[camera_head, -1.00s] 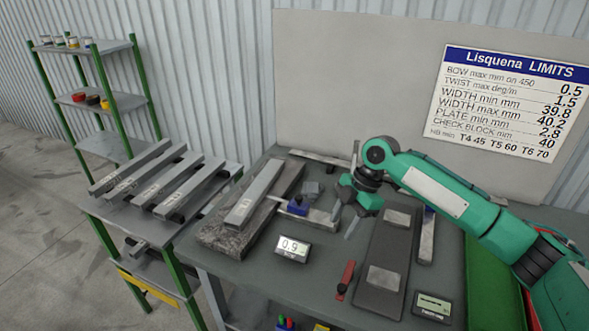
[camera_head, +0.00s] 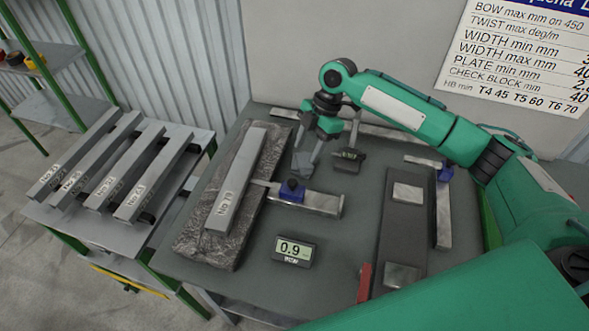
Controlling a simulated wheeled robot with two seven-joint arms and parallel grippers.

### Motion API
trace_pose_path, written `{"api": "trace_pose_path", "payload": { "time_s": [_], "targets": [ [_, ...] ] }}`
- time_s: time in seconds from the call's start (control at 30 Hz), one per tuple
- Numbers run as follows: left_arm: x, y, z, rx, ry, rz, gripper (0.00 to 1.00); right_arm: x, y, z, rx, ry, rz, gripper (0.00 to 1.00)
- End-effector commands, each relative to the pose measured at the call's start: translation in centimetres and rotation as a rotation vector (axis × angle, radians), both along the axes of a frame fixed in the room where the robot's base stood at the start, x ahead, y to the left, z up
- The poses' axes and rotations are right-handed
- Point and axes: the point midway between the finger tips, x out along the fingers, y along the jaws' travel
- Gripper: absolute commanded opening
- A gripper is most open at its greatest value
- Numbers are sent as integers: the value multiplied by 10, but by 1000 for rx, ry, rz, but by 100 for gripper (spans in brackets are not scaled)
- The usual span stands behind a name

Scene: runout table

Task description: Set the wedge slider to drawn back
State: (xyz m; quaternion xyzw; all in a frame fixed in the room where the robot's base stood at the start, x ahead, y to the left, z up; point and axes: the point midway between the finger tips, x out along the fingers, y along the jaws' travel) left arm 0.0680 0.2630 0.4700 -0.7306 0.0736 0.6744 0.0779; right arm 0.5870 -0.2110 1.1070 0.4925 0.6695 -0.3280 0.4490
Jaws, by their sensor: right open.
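The wedge slider is a small blue block with a dark knob (camera_head: 291,190), sitting on a flat steel wedge gauge (camera_head: 322,204). The gauge's narrow left end reaches the grey bar marked No 79 (camera_head: 236,185), which lies on a rough stone plate (camera_head: 192,237). Whether the tip touches the bar I cannot tell. My right gripper (camera_head: 304,168) is open and empty, fingers pointing down, just behind and slightly right of the slider's knob in the picture. Contact with it is not visible. My left gripper is out of view.
A display reading 0.9 (camera_head: 293,250) stands in front of the gauge. A small dark instrument (camera_head: 348,158) is close right of my gripper. Further right are a dark plate with pale blocks (camera_head: 400,235) and another blue-fitted steel tool (camera_head: 443,210). Several bars lie on the left rack (camera_head: 105,235).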

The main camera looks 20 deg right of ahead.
Motion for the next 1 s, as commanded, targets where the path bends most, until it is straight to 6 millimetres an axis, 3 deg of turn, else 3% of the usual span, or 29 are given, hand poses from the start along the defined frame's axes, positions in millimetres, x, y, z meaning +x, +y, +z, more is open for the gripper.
{"api": "trace_pose_path", "payload": {
  "time_s": [0.17, 0.5, 0.9, 0.93, 1.0],
  "targets": [
    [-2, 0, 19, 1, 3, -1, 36, -5, 15, -33, 1, 5, 0, 48],
    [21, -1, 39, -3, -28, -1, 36, -11, 35, -85, 0, 2, -1, 48],
    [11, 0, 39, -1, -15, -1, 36, -12, 38, -95, 0, -1, 0, 48],
    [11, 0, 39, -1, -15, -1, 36, -12, 38, -95, 0, 0, 0, 46],
    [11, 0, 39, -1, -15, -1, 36, -11, 38, -95, 0, -1, 0, 33]
  ]
}}
